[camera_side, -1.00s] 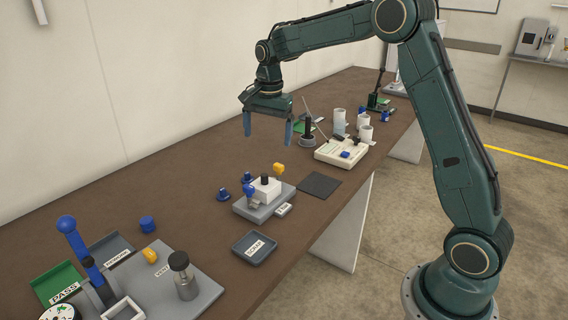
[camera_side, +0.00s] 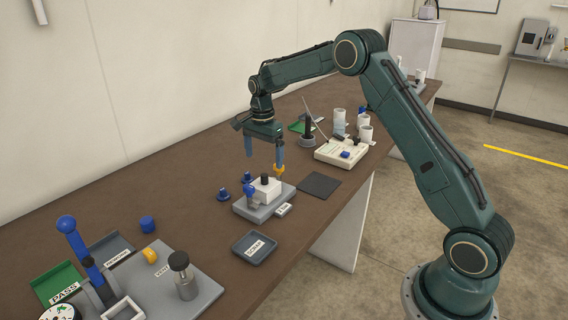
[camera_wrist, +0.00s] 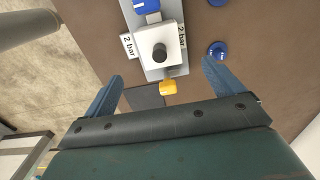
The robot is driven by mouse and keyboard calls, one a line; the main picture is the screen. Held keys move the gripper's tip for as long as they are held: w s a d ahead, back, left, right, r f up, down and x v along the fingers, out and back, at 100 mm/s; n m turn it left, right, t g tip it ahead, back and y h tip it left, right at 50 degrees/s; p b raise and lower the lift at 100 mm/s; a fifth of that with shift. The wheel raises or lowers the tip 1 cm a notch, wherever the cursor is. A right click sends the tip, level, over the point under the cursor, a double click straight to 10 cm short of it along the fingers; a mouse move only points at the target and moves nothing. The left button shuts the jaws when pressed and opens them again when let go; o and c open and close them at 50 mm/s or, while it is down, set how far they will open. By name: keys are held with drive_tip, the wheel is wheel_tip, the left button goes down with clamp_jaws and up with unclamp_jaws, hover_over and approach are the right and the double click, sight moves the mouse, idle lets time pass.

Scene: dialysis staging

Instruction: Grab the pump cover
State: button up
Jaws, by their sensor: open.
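The pump cover appears to be the white block with a black knob (camera_side: 261,194) on a grey base (camera_side: 250,212), below my gripper. In the wrist view the white block (camera_wrist: 146,42) is at the upper middle, just beyond the fingertips. A blue knob (camera_side: 249,190) and a yellow knob (camera_side: 280,169) are on opposite sides of it; the yellow one (camera_wrist: 168,88) shows between my fingers in the wrist view. My gripper (camera_side: 264,165) is open and empty. Its blue fingers are above the pump unit and apart from the white block.
Two blue pegs (camera_side: 222,193) stand left of the unit. A dark tray (camera_side: 255,248) is in front and a flat dark mat (camera_side: 320,185) to the right. A white device (camera_side: 341,152) and several white cylinders (camera_side: 365,133) stand behind.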

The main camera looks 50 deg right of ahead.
sight(264, 174)
drive_tip(key=shift+f, duration=3.2)
drive_tip(key=shift+f, duration=2.6)
drive_tip(key=c, duration=1.1)
drive_tip(key=shift+r, duration=0.2)
wheel_tip(264, 174, up, 20)
drive_tip(key=shift+f, duration=0.15)
